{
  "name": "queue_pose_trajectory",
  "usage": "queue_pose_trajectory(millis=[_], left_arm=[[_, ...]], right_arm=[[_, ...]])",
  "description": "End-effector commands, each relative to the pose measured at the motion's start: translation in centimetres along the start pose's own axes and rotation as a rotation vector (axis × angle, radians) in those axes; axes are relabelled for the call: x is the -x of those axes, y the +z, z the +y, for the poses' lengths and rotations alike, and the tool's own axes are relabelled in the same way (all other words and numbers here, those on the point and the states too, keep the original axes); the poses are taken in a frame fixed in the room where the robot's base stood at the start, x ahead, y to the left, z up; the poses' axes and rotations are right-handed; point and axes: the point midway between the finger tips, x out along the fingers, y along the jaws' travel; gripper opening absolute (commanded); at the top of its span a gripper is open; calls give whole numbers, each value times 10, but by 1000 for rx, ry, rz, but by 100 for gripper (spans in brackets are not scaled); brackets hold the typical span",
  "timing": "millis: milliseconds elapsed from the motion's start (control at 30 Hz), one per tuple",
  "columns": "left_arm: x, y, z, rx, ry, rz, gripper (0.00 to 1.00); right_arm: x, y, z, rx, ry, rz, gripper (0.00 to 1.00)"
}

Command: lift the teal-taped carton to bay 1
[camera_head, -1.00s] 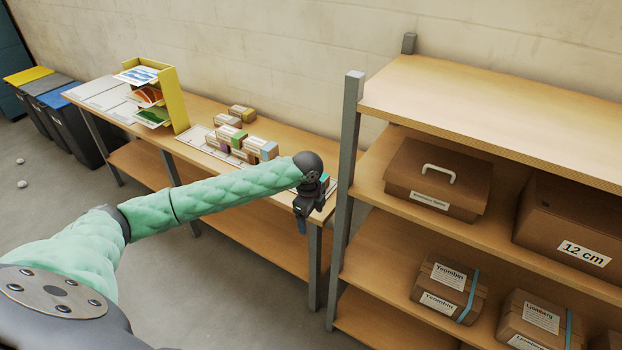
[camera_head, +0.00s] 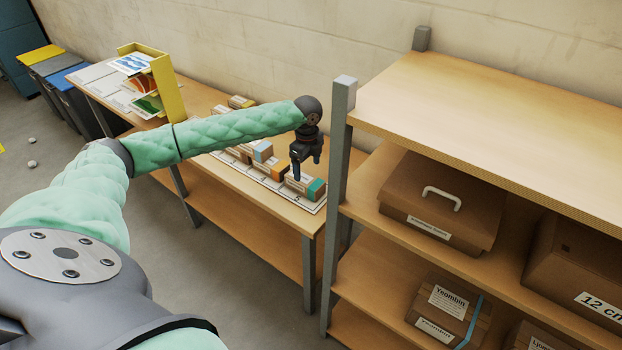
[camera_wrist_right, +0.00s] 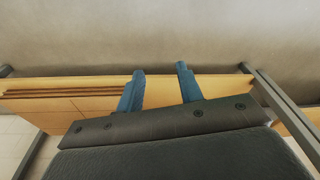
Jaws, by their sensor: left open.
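A small brown carton with a teal band (camera_head: 306,187) stands at the near right end of a white marked strip (camera_head: 265,182) on the workbench. My left gripper (camera_head: 306,168) points down just above this carton, open and apparently empty. It covers part of the carton's top, and I cannot tell whether its fingers touch it. My right gripper (camera_wrist_right: 160,80) shows in the right wrist view with its two blue fingers apart and nothing between them. Which spot is bay 1 cannot be read.
Other small cartons with coloured bands (camera_head: 262,152) stand along the strip. A yellow paper rack (camera_head: 165,85) is farther left. A wooden shelf unit (camera_head: 480,110) with a grey post (camera_head: 341,130) stands close right of the bench. It holds a handled box (camera_head: 440,200) and taped parcels.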

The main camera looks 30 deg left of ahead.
Motion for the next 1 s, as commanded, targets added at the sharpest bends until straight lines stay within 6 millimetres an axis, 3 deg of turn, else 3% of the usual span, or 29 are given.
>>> queue_pose_trajectory(millis=[233, 367, 433, 733, 1000], left_arm=[[-21, -1, 1, 0, 1, 1, 80], [-27, -1, 0, 1, 1, 0, 80], [-32, -2, 1, 1, 2, 0, 80], [-61, -4, 1, 0, 2, 0, 80], [-74, -3, 0, -1, 0, 0, 80]], right_arm=[[-24, 50, 7, 9, 10, -42, 36], [-26, 43, 8, 10, 11, -24, 36], [-37, 38, 8, 11, 12, -11, 36], [-66, 59, 19, 20, 25, 7, 36], [-75, 67, 22, 24, 29, 14, 36]])
